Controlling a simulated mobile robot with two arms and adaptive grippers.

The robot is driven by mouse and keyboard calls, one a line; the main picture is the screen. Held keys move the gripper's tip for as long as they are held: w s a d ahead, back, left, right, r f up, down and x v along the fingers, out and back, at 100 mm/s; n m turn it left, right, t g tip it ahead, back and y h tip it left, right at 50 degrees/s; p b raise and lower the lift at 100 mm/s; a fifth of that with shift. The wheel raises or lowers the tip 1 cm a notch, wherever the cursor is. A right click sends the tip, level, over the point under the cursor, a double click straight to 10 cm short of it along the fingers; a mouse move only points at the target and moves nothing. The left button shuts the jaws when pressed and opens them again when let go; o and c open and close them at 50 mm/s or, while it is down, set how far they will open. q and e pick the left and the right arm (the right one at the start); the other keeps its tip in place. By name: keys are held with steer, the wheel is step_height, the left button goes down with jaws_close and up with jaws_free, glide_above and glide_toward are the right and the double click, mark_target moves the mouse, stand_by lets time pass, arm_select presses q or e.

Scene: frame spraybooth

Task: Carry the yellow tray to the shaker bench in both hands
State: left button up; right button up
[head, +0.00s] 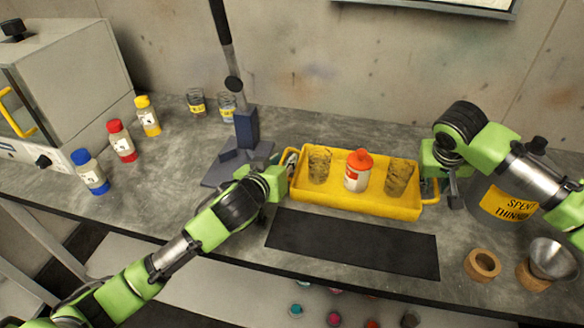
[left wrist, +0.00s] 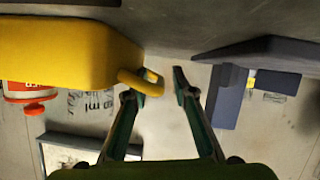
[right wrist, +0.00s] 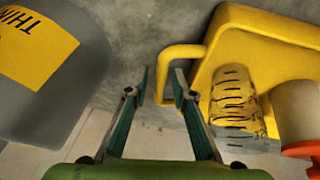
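The yellow tray (head: 340,197) sits on the grey bench with two stained clear cups (head: 319,165) (head: 398,177) and a white bottle with a red cap (head: 357,171) in it. My left gripper (head: 289,164) is at the tray's left handle. In the left wrist view its fingers are open, with the handle (left wrist: 148,84) at the gap between them. My right gripper (head: 436,187) is at the right handle. In the right wrist view its fingers are open, with the handle's bar (right wrist: 163,77) between the tips. The shaker bench cannot be made out.
A blue-grey stand (head: 247,130) is close behind my left gripper. A spent-thinner drum (head: 505,200) is beside my right gripper. A dark mat (head: 352,243) lies in front of the tray. Cork rings (head: 482,265) and several capped bottles (head: 121,141) also stand on the bench.

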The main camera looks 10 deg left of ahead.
arm_select(q)
steer(key=v, duration=1.1)
steer(key=shift+s+a+r, duration=0.1)
steer(key=shift+s+r, duration=0.05)
steer(key=shift+s, duration=0.2)
arm_select(e)
steer(key=shift+a+r, duration=0.1)
steer(key=shift+r, duration=0.1)
steer(key=v, duration=1.1)
steer(key=shift+s+r, duration=0.25)
arm_select(q)
steer(key=shift+r, duration=0.15)
arm_select(e)
steer(key=shift+a+r, duration=0.1)
